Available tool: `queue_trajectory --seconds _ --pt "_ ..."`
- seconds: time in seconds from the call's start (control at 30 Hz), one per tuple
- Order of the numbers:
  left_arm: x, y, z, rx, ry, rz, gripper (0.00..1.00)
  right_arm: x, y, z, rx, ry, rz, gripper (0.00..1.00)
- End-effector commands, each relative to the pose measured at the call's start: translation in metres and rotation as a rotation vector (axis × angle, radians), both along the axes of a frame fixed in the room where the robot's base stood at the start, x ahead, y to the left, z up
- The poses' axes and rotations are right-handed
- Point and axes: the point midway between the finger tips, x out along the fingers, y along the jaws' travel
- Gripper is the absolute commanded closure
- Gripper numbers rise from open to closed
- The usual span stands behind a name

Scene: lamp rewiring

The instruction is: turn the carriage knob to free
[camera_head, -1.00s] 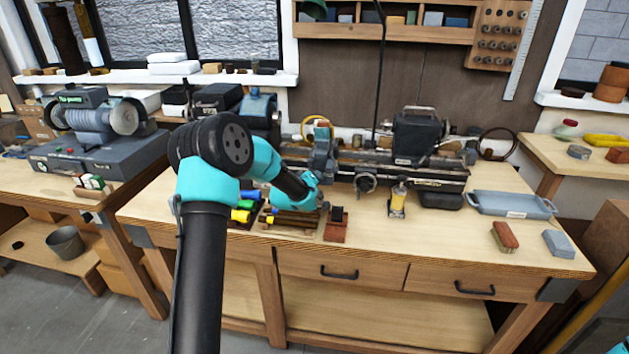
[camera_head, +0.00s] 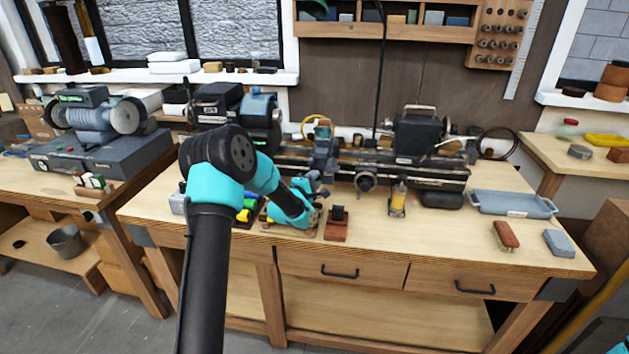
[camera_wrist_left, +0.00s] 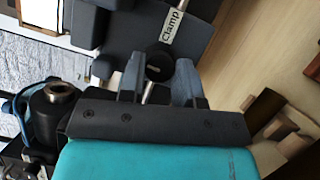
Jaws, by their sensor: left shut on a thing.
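In the wrist view, a round dark knob (camera_wrist_left: 158,67) with a pale slot line sits on a dark block labelled "Clamp" (camera_wrist_left: 170,28). My left gripper (camera_wrist_left: 157,78) has one finger on each side of the knob and is shut on it. In the head view, my left arm reaches to the front of the lathe (camera_head: 430,172), below its carriage (camera_head: 322,148). My own wrist hides the knob there, and the fingertips are hard to make out. Which way the knob counts as free cannot be read.
A red-brown block (camera_head: 337,228) stands just right of my left wrist. A blue-grey tray (camera_head: 510,204), a brush (camera_head: 505,236) and a grey block (camera_head: 558,243) lie on the right of the bench.

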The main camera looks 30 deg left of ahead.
Motion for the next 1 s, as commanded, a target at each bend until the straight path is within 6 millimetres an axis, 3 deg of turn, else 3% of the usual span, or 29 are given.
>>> queue_trajectory --seconds 0.67,0.7,0.93,1.0 --pt "0.0001 0.0006 -0.0006 -0.077 -0.028 0.002 0.93 0.0000 0.0000 0.0000 0.000 0.000 0.000 0.57" --pt "0.0001 0.0006 -0.0006 -0.077 -0.028 0.002 0.65 0.0000 0.0000 0.0000 0.000 0.000 0.000 0.57" --pt "0.0000 0.0003 -0.0005 -0.076 -0.029 0.001 0.44 0.0000 0.0000 0.0000 0.000 0.000 0.000 0.57" --pt "0.0001 0.0002 -0.0005 -0.076 -0.029 0.001 0.44 0.0000 0.0000 0.0000 0.000 0.000 0.000 0.57"
